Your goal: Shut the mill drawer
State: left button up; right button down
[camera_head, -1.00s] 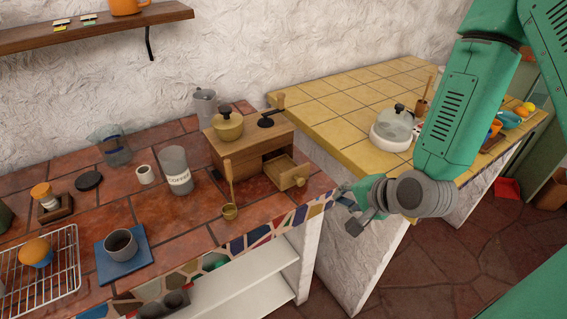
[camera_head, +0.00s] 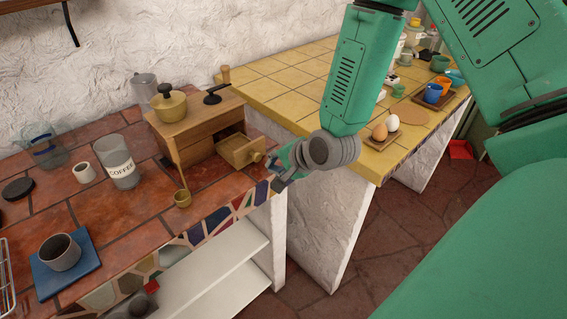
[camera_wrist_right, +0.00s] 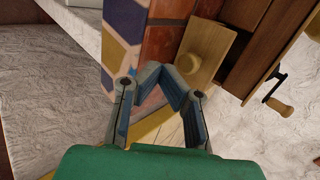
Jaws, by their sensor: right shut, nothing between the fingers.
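The wooden coffee mill (camera_head: 200,128) stands on the tiled counter, with a crank on top. Its drawer (camera_head: 236,147) is pulled out toward the lower right, with a round knob (camera_head: 257,157) on its front. My right gripper (camera_head: 280,184) is shut and empty, just in front of and to the right of the knob. In the right wrist view the fingertips (camera_wrist_right: 164,72) meet left of the knob (camera_wrist_right: 209,48) and drawer front (camera_wrist_right: 208,72), with a small apparent gap. Contact cannot be told for sure. My left gripper is not in view.
A pot (camera_head: 169,103) sits on the mill. Beyond a gap is the yellow counter (camera_head: 285,92), with eggs (camera_head: 385,128) on a board.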

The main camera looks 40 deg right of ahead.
aim_at(258, 161)
jog(key=w, duration=0.2)
jog(key=shift+w+d+r, duration=0.1)
jog(key=shift+w+d, duration=0.15)
jog(key=shift+w, duration=0.05)
jog(key=shift+w+a, duration=0.15)
jog(key=shift+a, duration=0.2)
jog(key=shift+a+r, duration=0.1)
jog(key=shift+a, duration=0.25)
jog(key=w, duration=0.9)
jog(key=shift+w+d+f+b, duration=0.2)
jog(key=shift+w+f+b, duration=0.1)
jog(key=shift+w, duration=0.1)
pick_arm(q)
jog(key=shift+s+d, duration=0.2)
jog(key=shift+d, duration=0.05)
pick_arm(e)
jog(key=shift+w+a+r, duration=0.15)
jog(key=shift+a+r, duration=0.2)
jog(key=shift+r, duration=0.05)
